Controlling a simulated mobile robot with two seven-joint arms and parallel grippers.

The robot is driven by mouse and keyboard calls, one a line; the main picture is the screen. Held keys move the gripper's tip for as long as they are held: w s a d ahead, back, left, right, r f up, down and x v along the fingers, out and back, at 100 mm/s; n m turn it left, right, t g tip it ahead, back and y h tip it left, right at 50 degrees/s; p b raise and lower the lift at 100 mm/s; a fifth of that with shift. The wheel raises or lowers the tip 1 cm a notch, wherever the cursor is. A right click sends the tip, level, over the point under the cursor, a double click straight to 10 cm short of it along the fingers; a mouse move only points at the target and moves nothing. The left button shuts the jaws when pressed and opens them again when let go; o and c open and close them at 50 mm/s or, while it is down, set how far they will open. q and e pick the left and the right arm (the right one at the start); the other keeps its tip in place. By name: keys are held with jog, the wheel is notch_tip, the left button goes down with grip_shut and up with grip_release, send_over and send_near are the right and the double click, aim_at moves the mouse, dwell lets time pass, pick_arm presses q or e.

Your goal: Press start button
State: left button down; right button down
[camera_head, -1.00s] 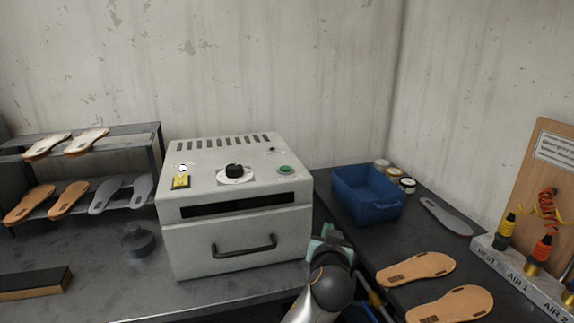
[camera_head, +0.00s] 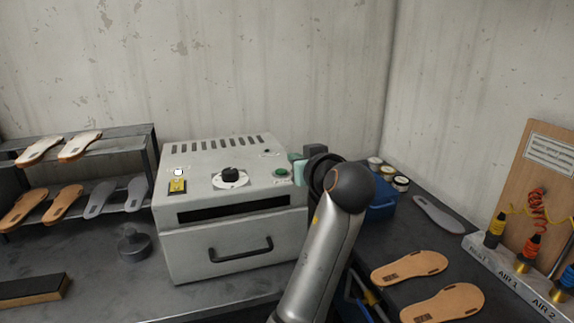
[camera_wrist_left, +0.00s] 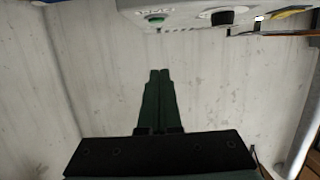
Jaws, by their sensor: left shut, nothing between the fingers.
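The green start button (camera_head: 281,171) is on the sloped top panel of a grey oven-like machine (camera_head: 235,240), at its right side. It also shows in the left wrist view (camera_wrist_left: 154,19), at the top edge, beyond the fingertips. My left gripper (camera_head: 296,164) is just right of the button in the head view, partly hidden behind my own wrist. In the wrist view its green fingers (camera_wrist_left: 159,72) are together with nothing between them. A gap shows between fingertips and button there. My right gripper is not in view.
A black knob (camera_head: 230,174) and a yellow switch plate (camera_head: 178,186) share the panel. A blue bin (camera_head: 382,207) is right of the machine, mostly behind my arm. Tan soles (camera_head: 409,266) lie on the right bench. A shelf of soles (camera_head: 100,191) stands left.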

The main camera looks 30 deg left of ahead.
pick_arm(q)
jog(key=p, duration=0.2)
send_over(284, 178)
jog(key=shift+s+f, duration=0.25)
jog(key=shift+f, duration=0.75)
notch_tip(284, 178, down, 4)
jog(key=shift+w+r+p, duration=0.15)
jog(key=shift+r+p, duration=0.1)
jog(key=shift+p, duration=0.15)
jog(key=shift+f, duration=0.45)
